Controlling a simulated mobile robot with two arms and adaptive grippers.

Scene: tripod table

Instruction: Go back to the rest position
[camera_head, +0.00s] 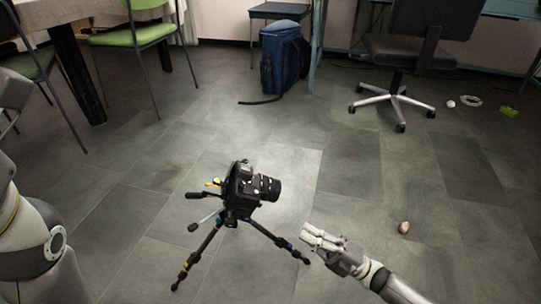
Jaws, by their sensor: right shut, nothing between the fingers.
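My right gripper (322,238) is at the lower middle of the head view, on an arm that comes in from the lower right. Its fingers are shut with nothing between them. It is to the right of a black camera (243,188) on a tripod (204,246), apart from the camera and close to the tripod's right leg in the picture. The camera's lens points right. At the left edge only links of my left arm show; the left gripper is out of view.
A small pinkish object (404,227) lies on the floor at right. A blue bag (284,60), an office chair (414,50) and green chairs (133,38) stand at the back. Small items, one of them green (509,112), lie at far right. The middle floor is mostly clear.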

